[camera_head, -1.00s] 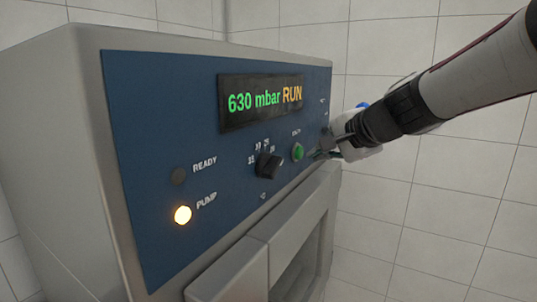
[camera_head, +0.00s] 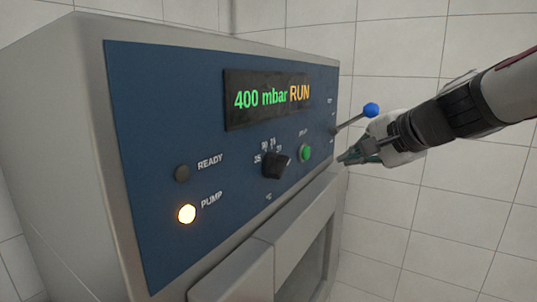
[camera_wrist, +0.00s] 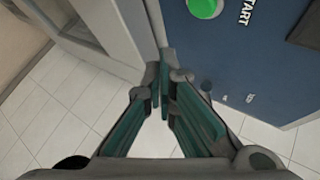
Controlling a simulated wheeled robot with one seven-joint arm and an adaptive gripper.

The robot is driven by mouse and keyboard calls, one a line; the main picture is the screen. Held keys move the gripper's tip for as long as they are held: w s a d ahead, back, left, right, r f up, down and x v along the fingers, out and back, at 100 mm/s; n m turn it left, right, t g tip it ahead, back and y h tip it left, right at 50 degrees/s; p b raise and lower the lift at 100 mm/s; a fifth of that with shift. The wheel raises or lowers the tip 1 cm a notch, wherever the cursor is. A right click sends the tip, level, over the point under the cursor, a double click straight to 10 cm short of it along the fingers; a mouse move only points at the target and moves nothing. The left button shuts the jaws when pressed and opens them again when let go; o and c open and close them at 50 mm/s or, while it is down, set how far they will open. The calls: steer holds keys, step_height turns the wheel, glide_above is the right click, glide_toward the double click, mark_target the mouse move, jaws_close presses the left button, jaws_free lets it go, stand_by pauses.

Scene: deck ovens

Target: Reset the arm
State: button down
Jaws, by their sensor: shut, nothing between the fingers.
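My gripper (camera_head: 343,160) is shut and empty, to the right of the blue control panel (camera_head: 150,130) and apart from the green start button (camera_head: 306,153). In the wrist view the closed fingertips (camera_wrist: 161,85) point towards the panel's lower edge, with the green button (camera_wrist: 205,7) at the top. The lever with a blue ball end (camera_head: 371,110) sticks out from the panel's right side, just above my gripper. The display (camera_head: 268,97) reads 400 mbar RUN.
A black knob (camera_head: 276,164) sits left of the green button. The PUMP lamp (camera_head: 187,213) glows, and the READY lamp (camera_head: 182,173) is dark. The oven door (camera_head: 290,250) lies below the panel. Free room is to the right, before the tiled wall (camera_head: 440,220).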

stand_by(0.4)
steer(key=s+a+f+n+g, duration=0.2)
steer(key=s+a+n, duration=0.1)
steer(key=s, duration=0.3)
steer(key=s+a+f+n+g, duration=0.1)
steer(key=s+a+f+n, duration=0.2)
steer(key=s, duration=0.4)
steer(key=s+d+f+n+g+h, duration=0.1)
steer(key=s+d+f+n+h, duration=0.1)
steer(key=s, duration=0.4)
steer(key=s+d+f+n+g+h, duration=0.1)
steer(key=s+d+f+n+h, duration=0.1)
steer(key=s+f+n, duration=0.2)
steer(key=s, duration=0.3)
steer(key=shift+f+n+g, duration=0.3)
steer(key=shift+f+g, duration=0.05)
steer(key=shift+g, duration=0.05)
